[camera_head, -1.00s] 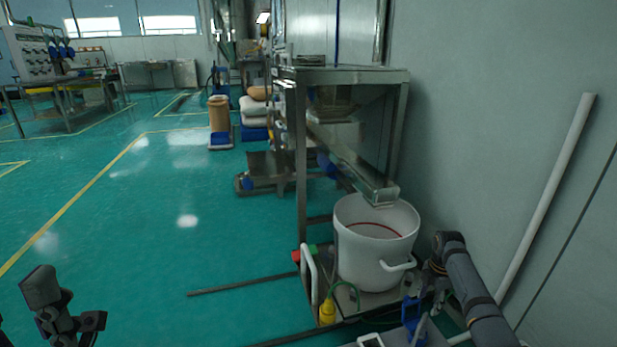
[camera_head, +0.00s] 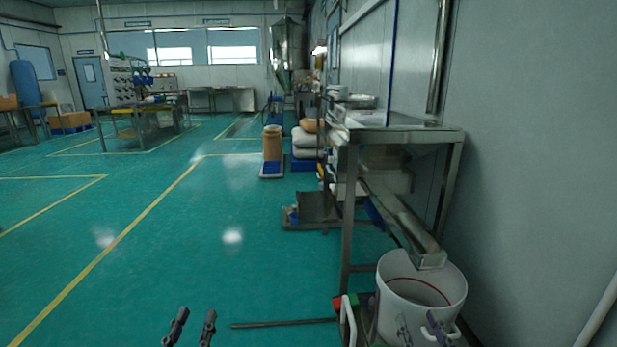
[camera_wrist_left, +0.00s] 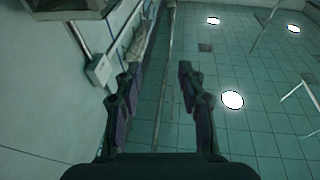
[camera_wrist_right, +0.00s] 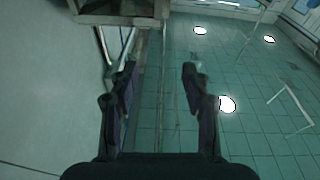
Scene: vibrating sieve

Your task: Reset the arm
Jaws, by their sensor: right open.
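My left gripper (camera_head: 190,328) shows at the bottom of the head view, in front of the green floor. In the left wrist view my left gripper (camera_wrist_left: 158,85) has its fingers apart with nothing between them. My right gripper (camera_head: 420,330) shows at the bottom right of the head view, in front of the white bucket (camera_head: 388,290). In the right wrist view my right gripper (camera_wrist_right: 158,85) is open and empty. Both arms behind the grippers are mostly out of the head view.
A metal sieve stand (camera_head: 349,210) with a sloping chute (camera_head: 405,222) stands on the right, its chute ending over the bucket. A grey wall (camera_head: 540,150) lies beyond it. A dark bar (camera_head: 285,323) lies on the floor. The green floor (camera_head: 150,270) at left is open.

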